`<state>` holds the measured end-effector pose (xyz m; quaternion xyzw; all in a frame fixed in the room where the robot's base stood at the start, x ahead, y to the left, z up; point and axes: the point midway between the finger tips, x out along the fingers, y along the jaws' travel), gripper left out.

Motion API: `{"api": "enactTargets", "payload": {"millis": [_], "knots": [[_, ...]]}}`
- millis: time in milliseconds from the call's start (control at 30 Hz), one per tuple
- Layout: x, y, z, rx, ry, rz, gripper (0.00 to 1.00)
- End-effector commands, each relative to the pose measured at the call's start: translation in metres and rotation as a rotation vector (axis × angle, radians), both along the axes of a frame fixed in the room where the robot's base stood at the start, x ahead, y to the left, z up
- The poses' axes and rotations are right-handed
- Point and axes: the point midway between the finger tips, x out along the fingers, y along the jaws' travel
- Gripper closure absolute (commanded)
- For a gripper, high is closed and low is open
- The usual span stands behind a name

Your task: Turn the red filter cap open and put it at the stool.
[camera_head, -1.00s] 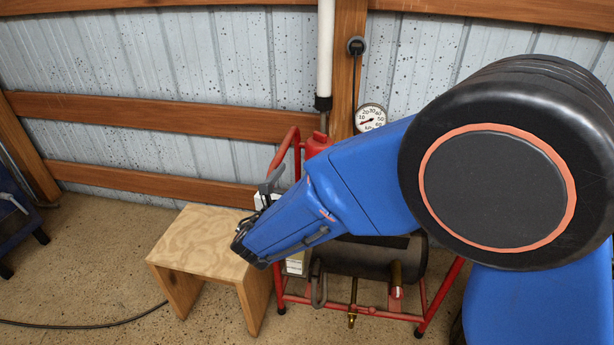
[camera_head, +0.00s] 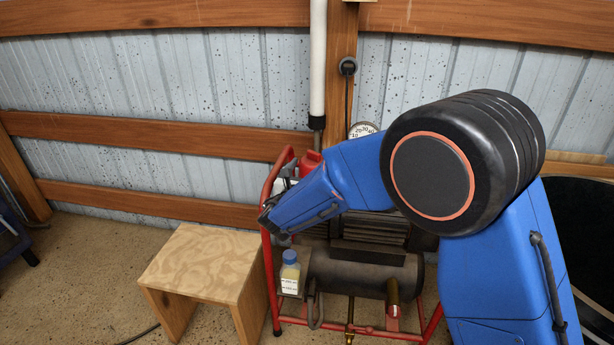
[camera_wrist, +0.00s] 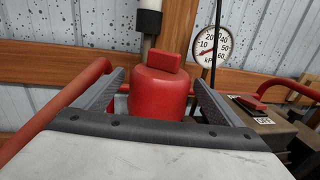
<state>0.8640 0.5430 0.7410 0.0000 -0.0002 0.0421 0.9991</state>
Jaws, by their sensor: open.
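The red filter cap (camera_wrist: 160,90) is a round red body with a raised grip bar on top. It stands upright under a white pipe and also shows in the head view (camera_head: 310,160). My gripper (camera_wrist: 157,78) is open, with one grey finger on each side of the cap. I cannot tell whether the fingers touch it. In the head view my gripper is mostly hidden at the cap's front left. The wooden stool (camera_head: 195,260) stands to the left of the red frame, its top bare.
A red tubular frame (camera_head: 270,260) surrounds the dark compressor tank (camera_head: 365,270). A bottle with a blue cap (camera_head: 290,272) stands at its front left. A pressure gauge (camera_wrist: 212,44) hangs behind, right of the cap. Floor left of the stool is mostly clear.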

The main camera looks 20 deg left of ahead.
Motion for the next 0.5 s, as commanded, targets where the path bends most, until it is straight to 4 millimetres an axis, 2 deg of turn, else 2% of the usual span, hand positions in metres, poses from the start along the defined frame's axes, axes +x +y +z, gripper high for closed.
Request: {"api": "enactTargets", "payload": {"millis": [200,500], "knots": [[0.018,0.001,-0.001,0.000,0.001,0.000,0.10],[0.021,0.002,0.000,0.000,0.001,0.000,0.10]]}}
